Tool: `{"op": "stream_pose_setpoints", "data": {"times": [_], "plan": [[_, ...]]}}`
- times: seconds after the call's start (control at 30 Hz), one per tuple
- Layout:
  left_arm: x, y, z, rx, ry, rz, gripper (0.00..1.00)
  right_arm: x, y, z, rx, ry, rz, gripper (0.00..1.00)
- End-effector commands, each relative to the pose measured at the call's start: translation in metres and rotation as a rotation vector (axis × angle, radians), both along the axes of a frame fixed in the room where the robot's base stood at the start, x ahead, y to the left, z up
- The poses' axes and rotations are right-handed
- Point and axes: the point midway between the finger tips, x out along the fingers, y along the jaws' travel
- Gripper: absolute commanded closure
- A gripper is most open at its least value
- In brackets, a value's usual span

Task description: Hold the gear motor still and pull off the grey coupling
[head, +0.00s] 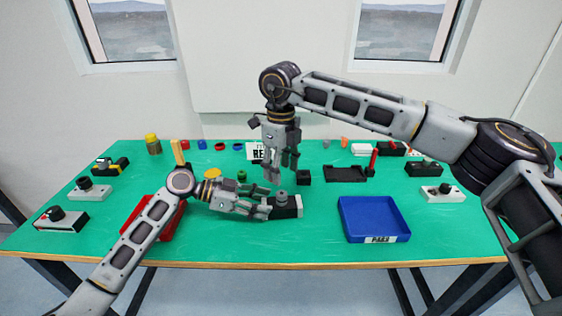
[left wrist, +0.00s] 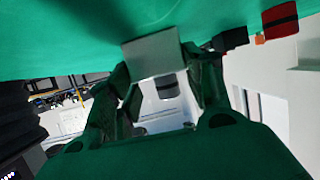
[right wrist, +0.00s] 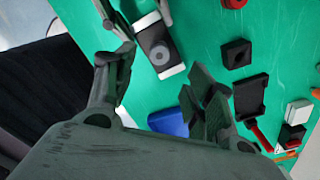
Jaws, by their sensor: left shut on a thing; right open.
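The gear motor (head: 287,211) lies on the green table near its front middle, a dark block with a white end. The grey coupling (head: 281,194) stands on top of it and appears as a round disc in the right wrist view (right wrist: 160,52). My left gripper (head: 266,208) is shut on the motor's left end; the pale end face of the motor (left wrist: 153,56) shows between its fingers in the left wrist view. My right gripper (head: 277,177) points down above the coupling, open and empty, with a gap below its fingertips.
A blue tray (head: 375,241) stands right of the motor, and a red tray (head: 168,225) lies partly behind my left arm. A black square block (head: 304,178) and a black holder (head: 346,174) are just behind. Other motor units stand at both table sides.

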Motion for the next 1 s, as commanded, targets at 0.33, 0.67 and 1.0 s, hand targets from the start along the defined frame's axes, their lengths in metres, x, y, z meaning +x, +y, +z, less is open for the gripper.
{"op": "stream_pose_setpoints", "data": {"times": [0.33, 0.67, 1.0], "plan": [[-0.002, 0.0, -0.007, 0.01, 0.01, -0.004, 0.87, 0.0, 0.0, -0.043, -0.001, 0.002, -0.001, 0.46], [-0.002, 0.0, -0.007, 0.01, 0.01, -0.004, 0.87, 0.0, 0.0, -0.08, -0.001, 0.002, 0.0, 0.46], [-0.002, 0.0, -0.007, 0.01, 0.01, -0.004, 0.87, 0.0, 0.0, -0.096, 0.0, 0.001, 0.0, 0.46]]}}
